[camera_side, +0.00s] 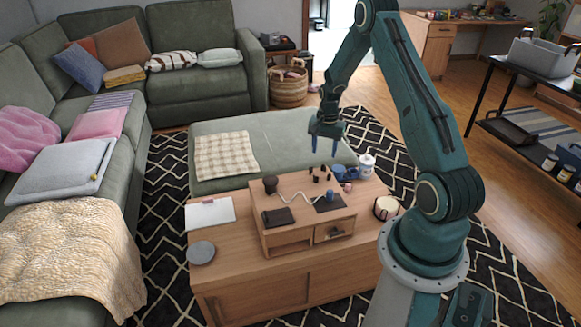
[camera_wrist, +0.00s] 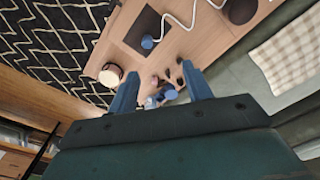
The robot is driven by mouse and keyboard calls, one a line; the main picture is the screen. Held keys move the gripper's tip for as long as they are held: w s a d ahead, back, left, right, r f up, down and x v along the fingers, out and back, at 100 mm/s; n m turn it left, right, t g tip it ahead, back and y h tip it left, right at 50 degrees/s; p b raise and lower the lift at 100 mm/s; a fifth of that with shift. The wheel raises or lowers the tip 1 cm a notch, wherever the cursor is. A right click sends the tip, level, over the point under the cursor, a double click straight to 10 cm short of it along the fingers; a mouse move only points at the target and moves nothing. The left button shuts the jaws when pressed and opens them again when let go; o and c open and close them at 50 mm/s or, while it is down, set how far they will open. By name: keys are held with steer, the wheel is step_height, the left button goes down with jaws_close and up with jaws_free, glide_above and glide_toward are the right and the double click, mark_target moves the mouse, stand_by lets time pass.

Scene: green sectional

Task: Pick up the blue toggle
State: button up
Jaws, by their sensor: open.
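A small blue toggle (camera_side: 330,195) stands on a dark square pad (camera_side: 326,206) on top of the low wooden riser. In the wrist view the blue toggle (camera_wrist: 147,42) shows on the dark pad (camera_wrist: 136,28), above and a little left of the gap between my fingers. My gripper (camera_side: 324,151) is open and empty, pointing down, well above the riser. Its two fingers also frame the wrist view (camera_wrist: 160,70). Nothing hides the toggle.
Several small dark pieces (camera_side: 318,174), a pink item (camera_side: 347,187), a blue mug (camera_side: 351,173) and a white bottle (camera_side: 366,166) crowd behind the toggle. A cream round container (camera_side: 386,208) stands right.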

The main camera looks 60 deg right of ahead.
step_height(320, 180, down, 6)
steer(key=s+d+f+m, duration=0.1)
steer(key=s+d+m, duration=0.1)
steer(key=s+d, duration=0.1)
glide_above(330, 191)
steer(key=shift+w+d+f, duration=0.1)
steer(key=shift+f, duration=1.95)
steer(key=shift+d+f, duration=0.1)
steer(key=shift+f, duration=1.9)
steer(key=shift+a+f, duration=0.1)
steer(key=shift+f, duration=2.45)
jaws_close()
steer(key=shift+r, duration=0.15)
step_height(330, 191, up, 20)
